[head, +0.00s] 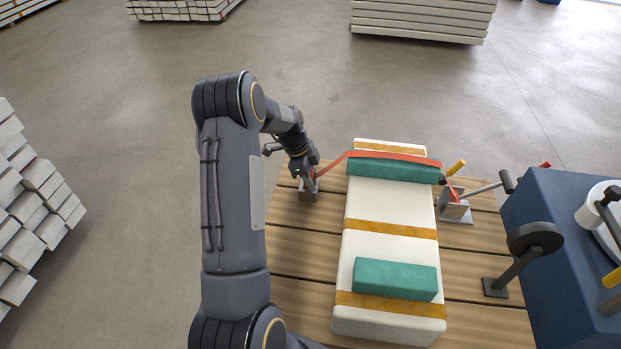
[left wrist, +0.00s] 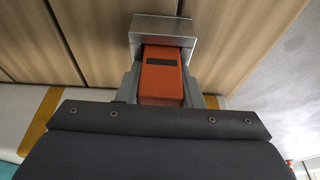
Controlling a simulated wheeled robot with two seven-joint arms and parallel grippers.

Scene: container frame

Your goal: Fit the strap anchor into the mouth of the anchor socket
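The strap anchor (left wrist: 162,78) is an orange-red block with a dark slot, seen in the left wrist view. My left gripper (left wrist: 160,90) is shut on it, with a grey finger on each side. The anchor socket (left wrist: 165,26) is a grey metal box just ahead; the anchor's front end is at its mouth, and I cannot tell how deep it sits. In the head view my left gripper (head: 309,183) is right above the socket (head: 309,194) on the wooden deck, hiding most of the anchor. My right gripper is not in view.
The red strap (head: 395,156) runs from the anchor over a green pad (head: 392,171) on the white load (head: 388,205) to a metal bracket (head: 455,207) with a lever. A black-handled post (head: 517,266) and a blue table (head: 570,240) stand at right.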

